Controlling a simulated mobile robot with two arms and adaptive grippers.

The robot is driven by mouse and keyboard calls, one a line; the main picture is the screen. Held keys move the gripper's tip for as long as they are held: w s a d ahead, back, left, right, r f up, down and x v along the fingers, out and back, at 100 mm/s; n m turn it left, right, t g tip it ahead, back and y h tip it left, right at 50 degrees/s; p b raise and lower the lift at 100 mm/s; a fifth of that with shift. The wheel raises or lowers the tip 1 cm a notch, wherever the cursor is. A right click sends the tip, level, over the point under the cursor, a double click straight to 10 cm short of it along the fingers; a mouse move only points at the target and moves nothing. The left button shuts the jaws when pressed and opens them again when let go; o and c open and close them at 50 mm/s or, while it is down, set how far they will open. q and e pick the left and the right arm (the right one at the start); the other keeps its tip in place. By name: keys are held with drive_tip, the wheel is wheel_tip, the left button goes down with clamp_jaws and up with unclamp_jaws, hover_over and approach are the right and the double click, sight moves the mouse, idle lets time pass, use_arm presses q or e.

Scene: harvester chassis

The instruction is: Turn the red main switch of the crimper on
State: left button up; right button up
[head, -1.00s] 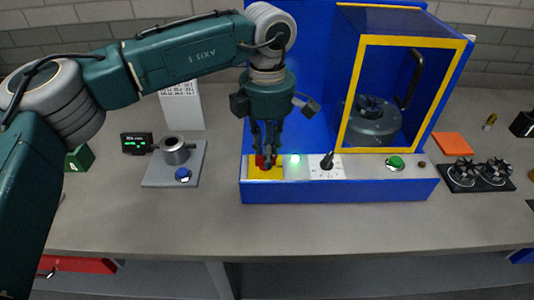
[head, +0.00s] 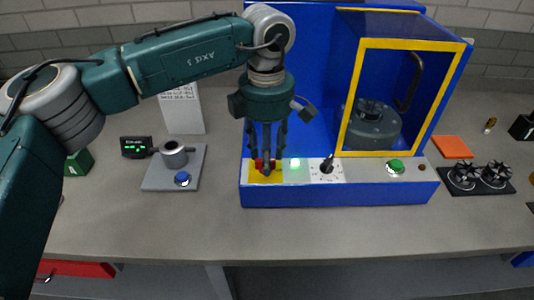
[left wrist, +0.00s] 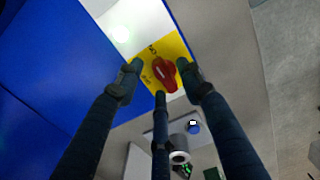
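The crimper (head: 310,100) is a blue machine with a yellow-framed guard. The red main switch (head: 259,165) sits on a yellow plate (head: 275,175) at the left of its front ledge. In the left wrist view the red knob (left wrist: 166,76) shows between the fingers, with lettering beside it on the plate. My left gripper (head: 267,163) points down over the switch. Its fingers (left wrist: 160,82) are spread around the knob, with a gap to the left finger; contact on the right is unclear. A lit green lamp (head: 295,164) is beside the plate. My right gripper is not in view.
A black rotary knob (head: 327,165) and a green button (head: 395,166) sit farther right on the ledge. A grey stand with a cup (head: 173,155) and a blue button (head: 182,178) stands left. The bench front (head: 330,235) is clear.

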use_arm(q)
wheel_tip(320, 180, up, 12)
idle(0.6)
